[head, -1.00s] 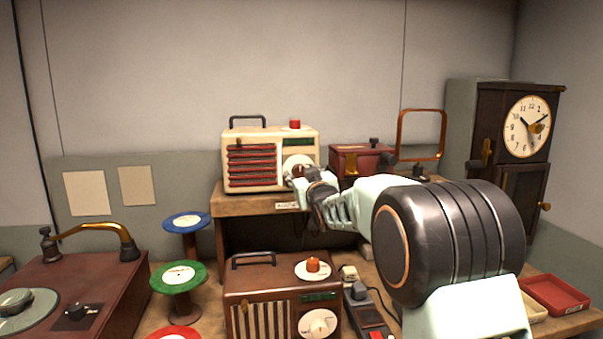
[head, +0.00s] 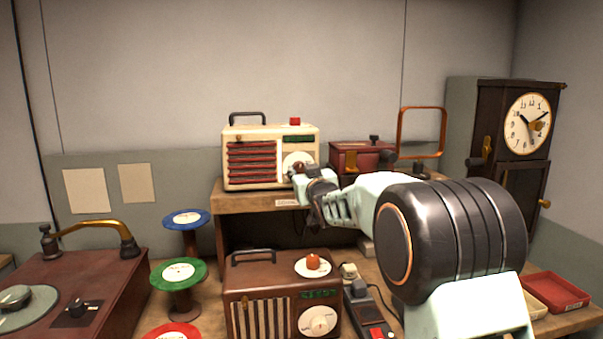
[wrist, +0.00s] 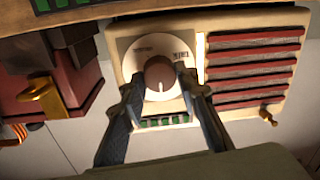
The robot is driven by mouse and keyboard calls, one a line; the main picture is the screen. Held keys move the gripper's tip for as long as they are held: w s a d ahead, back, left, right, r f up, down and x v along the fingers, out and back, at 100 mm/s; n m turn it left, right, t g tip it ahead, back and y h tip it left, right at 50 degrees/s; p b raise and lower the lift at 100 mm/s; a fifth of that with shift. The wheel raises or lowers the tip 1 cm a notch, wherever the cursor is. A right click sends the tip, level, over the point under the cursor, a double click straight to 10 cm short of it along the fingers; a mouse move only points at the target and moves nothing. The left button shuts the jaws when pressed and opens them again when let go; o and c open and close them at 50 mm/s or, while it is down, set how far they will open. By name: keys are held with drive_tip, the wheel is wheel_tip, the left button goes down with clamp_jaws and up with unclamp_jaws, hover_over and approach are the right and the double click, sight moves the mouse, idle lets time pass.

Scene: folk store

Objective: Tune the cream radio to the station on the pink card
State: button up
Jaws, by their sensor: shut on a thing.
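The cream radio (head: 236,135) stands on a wooden shelf at the back, with red slats on its left and a round white dial (head: 294,158) on its right. In the wrist view the dial (wrist: 133,54) appears upside down, with a brown knob (wrist: 159,72) at its centre. My gripper (wrist: 160,82) is shut on this knob, one finger on each side. In the head view my gripper (head: 297,175) partly hides the dial and knob. The scale markings are too small to read. I see no card that is clearly pink.
A brown radio (head: 262,285) stands below in front. A dark red box (head: 360,157) is right of the cream radio, near an orange-framed stand (head: 401,125) and a clock (head: 527,125). Coloured round stands (head: 178,272) and a record player (head: 75,285) are left.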

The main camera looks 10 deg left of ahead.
drive_tip(key=m+b, duration=0.2)
drive_tip(key=shift+d+f+m, duration=0.1)
drive_tip(key=shift+f+m, duration=0.15)
drive_tip(key=shift+m, duration=0.05)
drive_tip(key=m+b, duration=0.3)
drive_tip(key=shift+m+b, duration=0.3)
drive_tip(key=m+b, duration=0.2)
drive_tip(key=m, duration=0.1)
drive_tip(key=shift+t, duration=0.3)
drive_tip(key=shift+r+m+b, duration=0.1)
drive_tip(key=shift+m+b, duration=0.8)
drive_tip(key=shift+m, duration=0.3)
drive_tip(key=o, duration=1.1)
drive_tip(key=shift+o, duration=0.2)
